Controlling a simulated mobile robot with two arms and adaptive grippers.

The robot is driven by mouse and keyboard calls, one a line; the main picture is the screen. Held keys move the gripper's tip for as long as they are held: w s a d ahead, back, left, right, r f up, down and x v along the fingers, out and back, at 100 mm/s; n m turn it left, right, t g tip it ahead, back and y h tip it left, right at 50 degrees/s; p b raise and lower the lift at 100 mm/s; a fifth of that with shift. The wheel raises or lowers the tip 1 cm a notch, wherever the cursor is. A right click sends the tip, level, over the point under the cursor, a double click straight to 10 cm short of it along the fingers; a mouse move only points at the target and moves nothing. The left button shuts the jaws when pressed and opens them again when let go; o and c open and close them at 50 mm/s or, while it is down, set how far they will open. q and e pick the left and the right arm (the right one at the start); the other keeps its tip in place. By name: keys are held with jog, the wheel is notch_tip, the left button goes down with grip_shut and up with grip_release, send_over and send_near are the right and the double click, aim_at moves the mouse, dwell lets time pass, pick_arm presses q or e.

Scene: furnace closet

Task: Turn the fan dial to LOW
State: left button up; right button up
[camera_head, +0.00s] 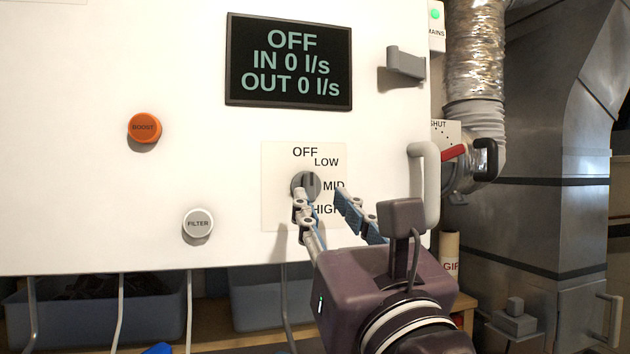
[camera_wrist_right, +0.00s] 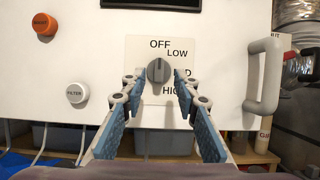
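The fan dial (camera_head: 305,184) is a round grey knob on a pale plate marked OFF, LOW, MID and HIGH. Its pointer mark faces up, near OFF. The display (camera_head: 289,62) above reads OFF, IN 0 l/s, OUT 0 l/s. My right gripper (camera_head: 322,195) is open just in front of the dial. In the right wrist view, the dial (camera_wrist_right: 158,71) shows between and beyond the spread fingers of the right gripper (camera_wrist_right: 159,82), and I see no clear contact. The fingers partly cover MID and HIGH. My left gripper is not in view.
An orange BOOST button (camera_head: 145,128) and a white FILTER button (camera_head: 198,223) sit left on the white panel. A pale handle (camera_head: 425,187) stands out at the panel's right edge. A red lever (camera_head: 453,152) and ducting are further right. Blue bins (camera_head: 93,312) are below.

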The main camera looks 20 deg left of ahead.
aim_at(312, 185)
jog(key=shift+p+x, duration=0.75)
jog(key=shift+x, duration=1.55)
jog(key=shift+c, duration=0.5)
grip_shut()
